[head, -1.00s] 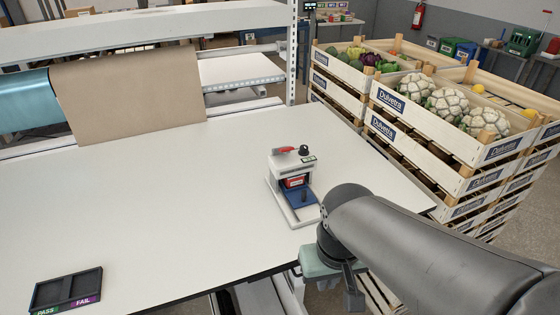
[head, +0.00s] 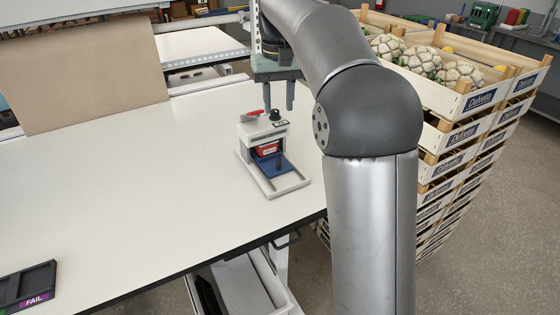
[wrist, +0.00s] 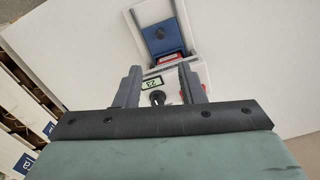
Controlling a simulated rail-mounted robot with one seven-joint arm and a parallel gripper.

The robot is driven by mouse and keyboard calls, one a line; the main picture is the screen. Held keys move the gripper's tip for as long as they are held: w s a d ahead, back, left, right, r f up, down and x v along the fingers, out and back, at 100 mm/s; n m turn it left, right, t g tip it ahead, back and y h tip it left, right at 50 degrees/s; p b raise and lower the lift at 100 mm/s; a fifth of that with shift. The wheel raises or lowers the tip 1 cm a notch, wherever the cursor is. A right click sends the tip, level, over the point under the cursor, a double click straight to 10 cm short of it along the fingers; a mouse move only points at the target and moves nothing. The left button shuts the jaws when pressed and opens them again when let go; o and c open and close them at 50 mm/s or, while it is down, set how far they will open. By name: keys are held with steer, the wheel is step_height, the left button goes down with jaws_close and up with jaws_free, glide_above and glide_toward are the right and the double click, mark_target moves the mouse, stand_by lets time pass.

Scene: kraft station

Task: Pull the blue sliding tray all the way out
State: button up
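The blue sliding tray (head: 276,165) sits low in the front of a small white device (head: 256,137) on the white table. Part of the tray shows in front of the housing, with a dark upright knob (head: 279,163) on it. A red block (head: 267,149) sits at the housing's opening. A black knob, a red lever and a small display are on top. My gripper (head: 278,103) is above and behind the device, fingers pointing down, apart and empty. In the wrist view, the fingers (wrist: 158,90) are spread over the device's top, and the blue tray (wrist: 163,35) shows beyond them.
A dark PASS/FAIL tray (head: 28,286) lies at the table's front left. A roll of brown paper (head: 90,70) hangs at the back left. Stacked vegetable crates (head: 470,130) stand to the right. The table left of the device is clear.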

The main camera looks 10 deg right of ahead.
mark_target(279, 158)
step_height(279, 158, down, 17)
steer(key=shift+f, duration=0.1)
stand_by(0.3)
